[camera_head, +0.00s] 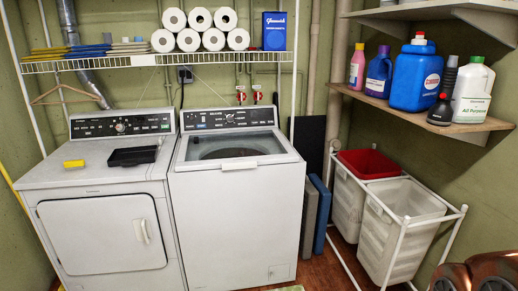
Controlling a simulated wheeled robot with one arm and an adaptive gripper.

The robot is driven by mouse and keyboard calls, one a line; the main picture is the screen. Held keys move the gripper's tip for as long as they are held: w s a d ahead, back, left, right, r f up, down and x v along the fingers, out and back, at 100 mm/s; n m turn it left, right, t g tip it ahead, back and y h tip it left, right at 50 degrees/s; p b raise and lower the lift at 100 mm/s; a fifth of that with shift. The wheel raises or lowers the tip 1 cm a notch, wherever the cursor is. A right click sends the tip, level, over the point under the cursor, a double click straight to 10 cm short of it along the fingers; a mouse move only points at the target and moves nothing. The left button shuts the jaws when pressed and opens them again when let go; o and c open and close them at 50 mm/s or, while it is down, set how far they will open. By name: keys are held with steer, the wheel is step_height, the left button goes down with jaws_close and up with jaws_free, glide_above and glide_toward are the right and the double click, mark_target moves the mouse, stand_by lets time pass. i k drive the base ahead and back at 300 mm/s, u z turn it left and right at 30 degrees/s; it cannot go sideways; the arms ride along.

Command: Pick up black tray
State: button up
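The black tray (132,157) is a shallow, dark rectangular piece. It lies flat on the white top of the left machine, a front-loading dryer (100,232), near that top's right side. A small yellow block (74,164) lies to the left of the tray, apart from it. My gripper does not show in this view, so its place relative to the tray cannot be seen.
A washer (238,215) stands right of the dryer. A wire shelf (120,62) with paper rolls and a blue box hangs above both. A wooden shelf (440,123) holds bottles at right, above a laundry hamper (405,215). A brown object (480,274) is cut off at bottom right.

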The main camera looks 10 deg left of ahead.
mark_target(147, 154)
steer(key=u, duration=0.4)
steer(key=i, duration=1.75)
steer(key=u, duration=1.45)
steer(key=i, duration=1.65)
steer(key=u, duration=0.75)
